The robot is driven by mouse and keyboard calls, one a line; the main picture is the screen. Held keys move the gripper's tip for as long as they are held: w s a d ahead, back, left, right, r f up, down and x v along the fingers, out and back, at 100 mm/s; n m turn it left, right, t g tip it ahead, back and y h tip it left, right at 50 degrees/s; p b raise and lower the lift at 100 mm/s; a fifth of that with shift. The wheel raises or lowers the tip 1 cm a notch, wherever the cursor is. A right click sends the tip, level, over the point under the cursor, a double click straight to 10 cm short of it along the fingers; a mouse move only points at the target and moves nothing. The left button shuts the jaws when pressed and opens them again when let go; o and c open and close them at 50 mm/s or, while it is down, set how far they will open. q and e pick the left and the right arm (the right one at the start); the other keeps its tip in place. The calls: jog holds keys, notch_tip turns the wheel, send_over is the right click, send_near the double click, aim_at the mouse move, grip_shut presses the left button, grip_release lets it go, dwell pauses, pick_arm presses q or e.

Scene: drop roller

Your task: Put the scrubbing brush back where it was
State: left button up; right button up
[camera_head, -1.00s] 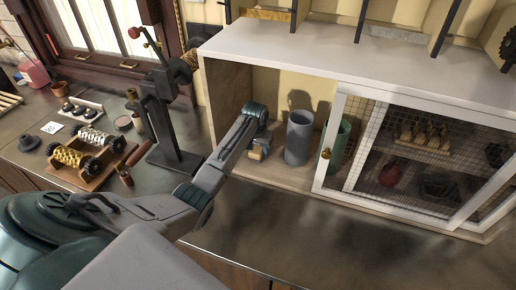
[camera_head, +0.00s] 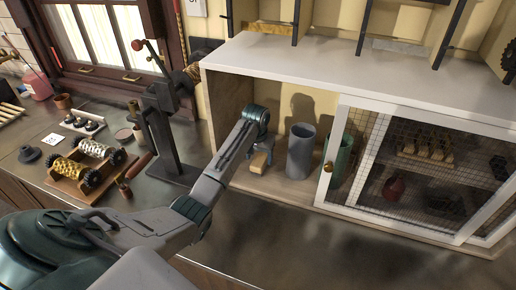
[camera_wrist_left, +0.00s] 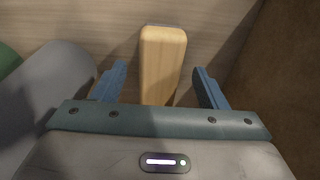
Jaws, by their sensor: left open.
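The scrubbing brush, a pale wooden block (camera_head: 259,163), is on the floor of the cabinet's open left compartment, left of a grey cylinder (camera_head: 300,150). Its bristles are not visible. In the left wrist view the brush (camera_wrist_left: 163,58) lies between the two blue fingers of the open gripper (camera_wrist_left: 160,86), with a gap on each side. Its near end is hidden by the gripper body. My right gripper is not in view.
A green cylinder (camera_head: 342,158) stands right of the grey one, partly behind the white mesh door (camera_head: 418,170). The compartment's left wall (camera_head: 226,100) is close to the gripper. A dark metal stand (camera_head: 172,160) and a wooden roller rack (camera_head: 88,170) are on the bench at left.

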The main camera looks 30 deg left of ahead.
pick_arm(q)
jog(key=r, duration=0.2)
jog(key=r+b, duration=0.1)
jog(key=r, duration=0.1)
jog(key=s+r+b, duration=0.1)
jog(key=r, duration=0.2)
jog(key=shift+d, duration=0.1)
jog(key=shift+r, duration=0.3)
dwell(0.8)
